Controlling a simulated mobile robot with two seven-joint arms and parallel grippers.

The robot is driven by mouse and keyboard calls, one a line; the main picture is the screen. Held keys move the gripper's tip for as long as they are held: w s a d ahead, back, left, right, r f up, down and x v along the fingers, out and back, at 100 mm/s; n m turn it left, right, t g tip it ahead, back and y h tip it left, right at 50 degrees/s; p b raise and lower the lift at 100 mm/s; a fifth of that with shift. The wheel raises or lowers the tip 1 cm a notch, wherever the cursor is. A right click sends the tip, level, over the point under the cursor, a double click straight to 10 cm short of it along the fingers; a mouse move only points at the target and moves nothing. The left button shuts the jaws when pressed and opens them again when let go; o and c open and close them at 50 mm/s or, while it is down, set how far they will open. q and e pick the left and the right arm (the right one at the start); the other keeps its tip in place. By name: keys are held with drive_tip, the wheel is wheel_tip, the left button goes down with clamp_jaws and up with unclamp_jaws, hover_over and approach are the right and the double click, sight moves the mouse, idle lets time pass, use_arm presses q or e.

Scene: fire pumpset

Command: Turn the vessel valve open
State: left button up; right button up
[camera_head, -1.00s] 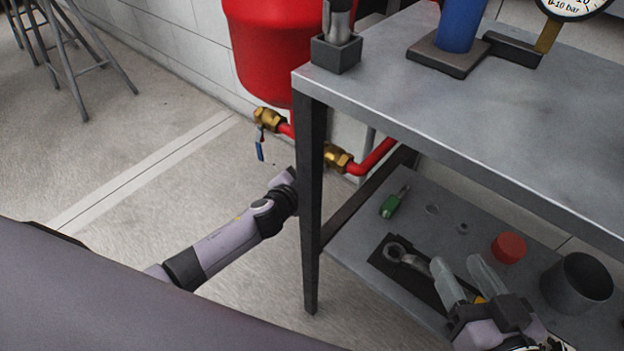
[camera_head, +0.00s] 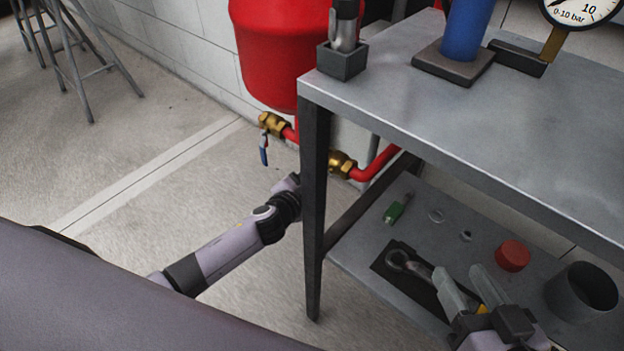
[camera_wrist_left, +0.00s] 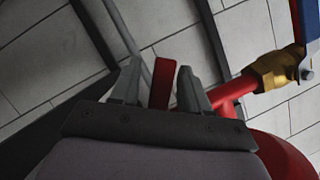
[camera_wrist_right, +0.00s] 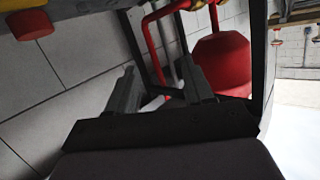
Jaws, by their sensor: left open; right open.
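A brass valve (camera_head: 270,123) with a blue lever (camera_head: 263,150) hanging down sits on the red pipe below the red vessel (camera_head: 268,55). A second brass fitting (camera_head: 342,163) is on the pipe just right of the table leg. My left arm reaches behind that leg, which hides its gripper in the head view. In the left wrist view my left gripper (camera_wrist_left: 159,67) is open, with a red bar (camera_wrist_left: 163,85) showing between its fingers; I cannot tell contact. A brass fitting (camera_wrist_left: 277,70) with a blue part is right of it. My right gripper (camera_head: 458,272) is open above the lower shelf.
The grey table (camera_head: 450,105) has a dark front leg (camera_head: 314,210) close to my left arm. Its lower shelf (camera_head: 375,260) bears a wrench (camera_head: 405,262), a green item (camera_head: 397,209), a red cap (camera_head: 512,256) and a dark cup (camera_head: 582,291).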

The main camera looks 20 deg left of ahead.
use_arm(q)
drive_tip(key=p+v, duration=0.2)
drive_tip(key=v, duration=0.4)
drive_tip(key=shift+s+p, duration=0.3)
drive_tip(key=shift+s, duration=0.05)
use_arm(e)
drive_tip(key=shift+w+a+f+m+g, duration=0.15)
drive_tip(key=shift+a+m+g, duration=0.15)
drive_tip(key=shift+a, duration=0.2)
drive_tip(key=shift+w+a+m+g, duration=0.1)
drive_tip(key=shift+a+m+g, duration=0.1)
drive_tip(key=shift+a+g, duration=0.25)
use_arm(q)
drive_tip(key=shift+a+r, duration=0.1)
use_arm(e)
drive_tip(key=shift+c, duration=0.5)
